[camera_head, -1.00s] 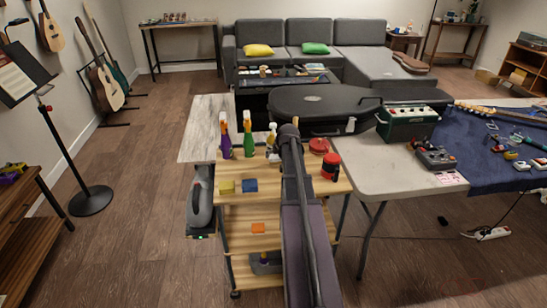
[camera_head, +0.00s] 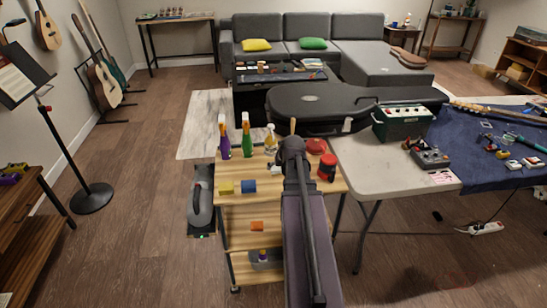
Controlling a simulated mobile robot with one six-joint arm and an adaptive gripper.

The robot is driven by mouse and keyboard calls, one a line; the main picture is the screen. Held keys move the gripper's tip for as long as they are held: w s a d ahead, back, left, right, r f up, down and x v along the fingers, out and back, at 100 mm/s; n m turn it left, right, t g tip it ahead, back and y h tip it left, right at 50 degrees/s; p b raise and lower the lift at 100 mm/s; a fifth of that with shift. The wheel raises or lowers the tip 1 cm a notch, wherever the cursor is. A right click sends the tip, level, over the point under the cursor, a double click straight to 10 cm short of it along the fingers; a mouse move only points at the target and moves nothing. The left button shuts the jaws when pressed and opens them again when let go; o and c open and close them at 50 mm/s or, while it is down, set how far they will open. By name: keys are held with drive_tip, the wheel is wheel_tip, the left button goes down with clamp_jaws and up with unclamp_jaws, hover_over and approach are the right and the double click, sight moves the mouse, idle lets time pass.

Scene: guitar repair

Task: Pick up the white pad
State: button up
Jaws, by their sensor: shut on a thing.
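A small white item (camera_head: 275,169), which may be the white pad, shows just left of my arm at the upper level of the wooden cart (camera_head: 238,207). My arm covers its right side, and I cannot tell whether it rests on the cart or is held. My arm reaches from the bottom of the picture up over the cart. My gripper's fingers are hidden behind the arm, so I cannot see what is between them.
The cart top also holds a yellow block (camera_head: 226,187), a blue block (camera_head: 249,186), spray bottles (camera_head: 246,135) and a red-and-black jar (camera_head: 327,167). A grey table (camera_head: 390,165) stands close on the right. Open floor lies to the left.

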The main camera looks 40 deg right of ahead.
drive_tip(key=s+a, duration=0.3)
drive_tip(key=s, duration=0.3)
drive_tip(key=shift+a, duration=0.35)
drive_tip(key=o, duration=0.4)
drive_tip(key=shift+c, duration=0.2)
drive_tip(key=c, duration=0.4)
drive_tip(key=shift+c, duration=0.2)
drive_tip(key=shift+r, duration=0.1)
wheel_tip(320, 180, up, 8)
drive_tip(key=p, duration=0.8)
drive_tip(key=shift+r+p, duration=0.25)
drive_tip(key=shift+p, duration=0.15)
